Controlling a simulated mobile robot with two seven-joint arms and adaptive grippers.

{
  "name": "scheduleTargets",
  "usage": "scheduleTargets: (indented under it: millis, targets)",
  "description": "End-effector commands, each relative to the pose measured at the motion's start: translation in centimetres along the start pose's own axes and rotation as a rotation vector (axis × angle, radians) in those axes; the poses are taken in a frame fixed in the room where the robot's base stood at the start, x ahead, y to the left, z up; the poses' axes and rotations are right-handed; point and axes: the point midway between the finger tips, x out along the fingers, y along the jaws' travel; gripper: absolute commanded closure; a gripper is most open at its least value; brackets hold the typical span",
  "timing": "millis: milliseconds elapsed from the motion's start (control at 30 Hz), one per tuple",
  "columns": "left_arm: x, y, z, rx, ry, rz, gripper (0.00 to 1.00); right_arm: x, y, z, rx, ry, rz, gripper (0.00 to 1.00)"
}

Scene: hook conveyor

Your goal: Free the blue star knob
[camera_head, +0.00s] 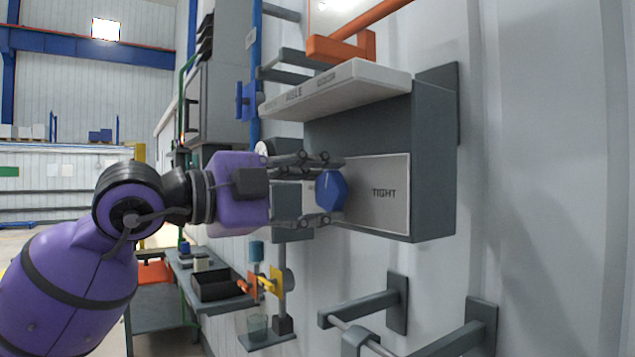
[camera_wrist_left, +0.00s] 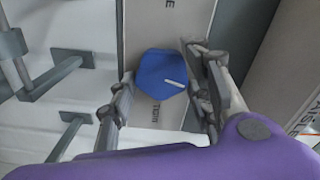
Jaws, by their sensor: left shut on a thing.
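The blue star knob (camera_head: 331,190) sits on the light face plate (camera_head: 378,192) of a dark grey wall box (camera_head: 433,170). The far side of the knob is hidden. My right gripper is not in view.
A pale labelled shelf (camera_head: 340,87) juts out just above the box, with an orange bar (camera_head: 345,42) higher up. Grey brackets (camera_head: 365,305) stick out from the wall below. A black bin (camera_head: 215,284) stands on a bench at lower left.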

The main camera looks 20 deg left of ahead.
Motion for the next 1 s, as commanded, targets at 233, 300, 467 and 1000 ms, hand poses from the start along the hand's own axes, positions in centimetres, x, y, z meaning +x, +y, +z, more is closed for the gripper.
scheduleTargets:
  millis: [233,300,467,1000]
  targets:
    - [0.1,0.2,-0.1,-0.092,0.001,0.008,0.8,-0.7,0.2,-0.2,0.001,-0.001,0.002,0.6]
    - [0.1,0.3,-0.1,-0.105,0.001,0.008,0.8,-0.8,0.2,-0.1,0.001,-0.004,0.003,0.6]
    - [0.1,0.4,0.0,-0.12,0.001,0.01,0.8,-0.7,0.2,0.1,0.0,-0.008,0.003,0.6]
    - [0.1,0.4,0.0,-0.12,0.0,0.008,0.37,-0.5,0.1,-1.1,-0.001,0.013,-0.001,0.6]
